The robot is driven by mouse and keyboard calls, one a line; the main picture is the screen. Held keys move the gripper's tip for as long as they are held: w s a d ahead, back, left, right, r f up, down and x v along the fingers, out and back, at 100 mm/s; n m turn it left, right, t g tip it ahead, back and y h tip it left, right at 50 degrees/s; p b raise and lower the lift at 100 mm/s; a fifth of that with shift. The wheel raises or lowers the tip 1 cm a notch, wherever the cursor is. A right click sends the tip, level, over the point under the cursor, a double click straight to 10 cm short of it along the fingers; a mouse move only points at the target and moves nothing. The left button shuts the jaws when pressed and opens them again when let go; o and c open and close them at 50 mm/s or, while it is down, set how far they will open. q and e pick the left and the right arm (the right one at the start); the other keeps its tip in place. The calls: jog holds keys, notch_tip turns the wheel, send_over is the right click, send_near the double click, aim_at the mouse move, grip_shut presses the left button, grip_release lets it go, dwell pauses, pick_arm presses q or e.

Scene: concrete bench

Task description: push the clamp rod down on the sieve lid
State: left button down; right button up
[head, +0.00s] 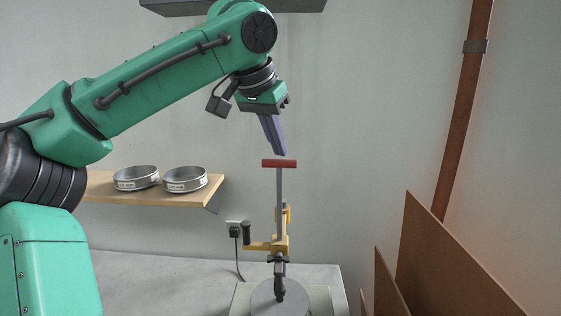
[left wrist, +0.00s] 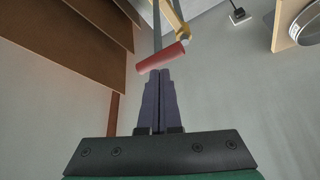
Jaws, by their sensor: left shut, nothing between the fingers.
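The clamp rod (head: 279,198) stands upright with a red cross handle (head: 279,163) on top. It rises from a yellow clamp body (head: 268,245) above the grey round sieve lid (head: 268,299) on the bench. My left gripper (head: 281,153) is shut and empty, its purple fingers pointing down just above the red handle. In the left wrist view the shut fingertips (left wrist: 153,76) are close to the red handle (left wrist: 161,58); I cannot tell whether they touch. My right gripper is not in view.
A wooden shelf (head: 150,196) at the left holds two round sieves (head: 185,179). A black plug (head: 234,231) with a cable is on the wall. Brown boards (head: 440,265) lean at the right near a rusty pipe (head: 464,110). The bench (head: 150,285) left of the clamp is clear.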

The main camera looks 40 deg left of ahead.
aim_at(277, 163)
pick_arm(q)
jog(key=shift+f+b, duration=0.95)
jog(key=shift+f, duration=0.8)
jog(key=shift+f+b, duration=1.8)
jog(key=shift+f, duration=1.25)
notch_tip(277, 163, up, 5)
jog(key=p, duration=0.6)
jog(key=shift+r, duration=0.15)
jog(key=shift+r+p, duration=0.95)
jog(key=shift+p, duration=0.1)
jog(key=shift+f, duration=0.1)
